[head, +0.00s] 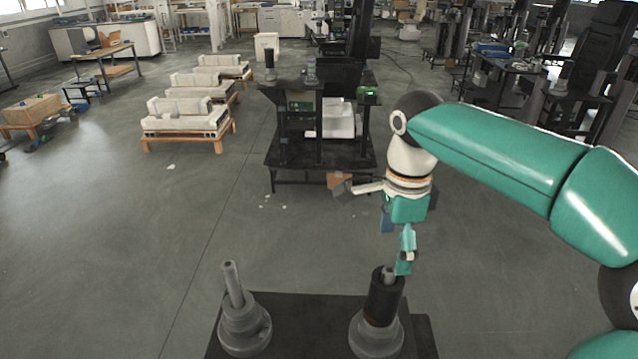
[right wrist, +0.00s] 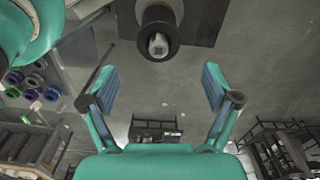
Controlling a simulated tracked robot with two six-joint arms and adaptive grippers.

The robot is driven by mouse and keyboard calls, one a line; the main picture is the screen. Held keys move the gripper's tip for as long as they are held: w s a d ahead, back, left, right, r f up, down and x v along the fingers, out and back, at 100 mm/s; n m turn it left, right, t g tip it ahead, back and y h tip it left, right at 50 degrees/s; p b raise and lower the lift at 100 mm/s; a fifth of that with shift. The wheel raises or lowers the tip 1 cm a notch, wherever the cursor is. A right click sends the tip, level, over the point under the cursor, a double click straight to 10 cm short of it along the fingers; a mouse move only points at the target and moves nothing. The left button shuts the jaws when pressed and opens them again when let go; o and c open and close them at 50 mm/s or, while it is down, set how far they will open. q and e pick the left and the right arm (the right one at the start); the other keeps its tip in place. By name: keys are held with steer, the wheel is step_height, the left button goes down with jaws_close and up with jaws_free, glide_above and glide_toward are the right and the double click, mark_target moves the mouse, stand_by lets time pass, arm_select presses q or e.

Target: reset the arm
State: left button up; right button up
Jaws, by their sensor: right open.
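My right gripper (head: 404,262) comes in from the right in the head view, pointing down, just above the right-hand column. In the right wrist view, its two fingers (right wrist: 158,85) are spread wide with nothing between them. The right-hand column has a black sleeve (head: 384,301) around a grey post (head: 388,275), on a round grey base (head: 376,338). In the right wrist view the sleeve (right wrist: 148,22) and the post's end (right wrist: 158,45) lie beyond the fingertips, apparently untouched. My left gripper is out of view.
A bare grey post (head: 233,285) stands on a stepped grey base (head: 244,328) to the left. Both columns stand on a black platform (head: 307,312).

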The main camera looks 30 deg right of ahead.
mark_target(387, 286)
steer(key=shift+f, duration=0.15)
step_height(387, 286, down, 11)
steer(key=shift+f, duration=0.1)
steer(key=shift+r+p, duration=0.35)
steer(key=shift+p, duration=0.1)
steer(key=shift+s, duration=0.1)
steer(key=shift+f, duration=0.15)
